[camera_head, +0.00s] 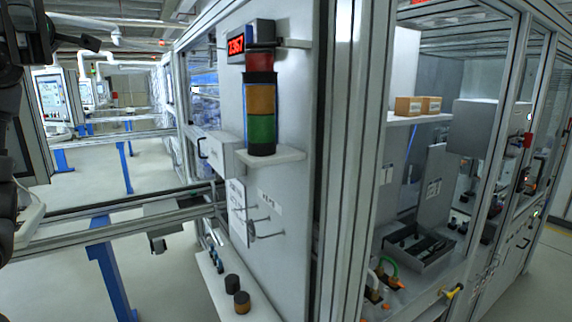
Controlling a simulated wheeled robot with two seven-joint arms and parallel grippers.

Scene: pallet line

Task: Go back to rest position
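Dark parts of my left arm run down the left edge of the view. A dark jointed piece (80,37) sticks out at the top left and looks like my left gripper. It is small and dim, so I cannot tell whether its fingers are open or shut. I see nothing held in it. My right arm and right gripper are not in view.
A machine panel (285,90) with a stacked signal light (261,100) stands close ahead. Below are a ledge with dark knobs (232,284) and a rail (120,228). A framed cell at right holds a black tray (418,247). Floor shows at lower left.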

